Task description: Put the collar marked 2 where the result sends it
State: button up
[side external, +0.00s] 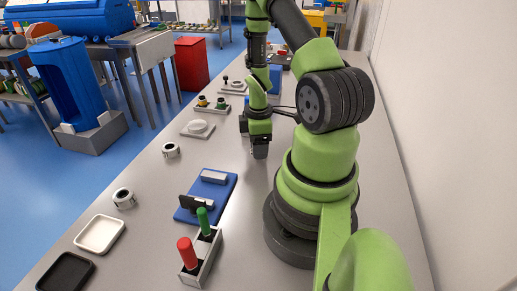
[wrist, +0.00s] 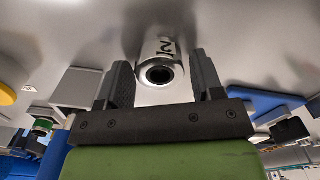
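A pale metal collar marked 2 (wrist: 161,52) sits between the fingers of my gripper (wrist: 162,78), its dark hole facing the wrist camera. In the side view my gripper (side external: 260,152) points down over the middle of the table, and the collar cannot be made out there. Two other white collars, one farther back (side external: 171,150) and one nearer (side external: 124,198), stand left of it. Their marks are unreadable. A blue fixture (side external: 222,187) with grey and black blocks stands in front of my gripper.
A white tray (side external: 100,234) and a black tray (side external: 66,272) lie at the near left. A holder (side external: 208,262) carries a red and a green peg. A plate with a white round piece (side external: 198,129) and a box with coloured knobs (side external: 213,107) stand farther back.

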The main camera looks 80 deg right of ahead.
jog(key=c, duration=0.9)
jog(key=shift+r, duration=0.1)
notch_tip(320, 180, up, 10)
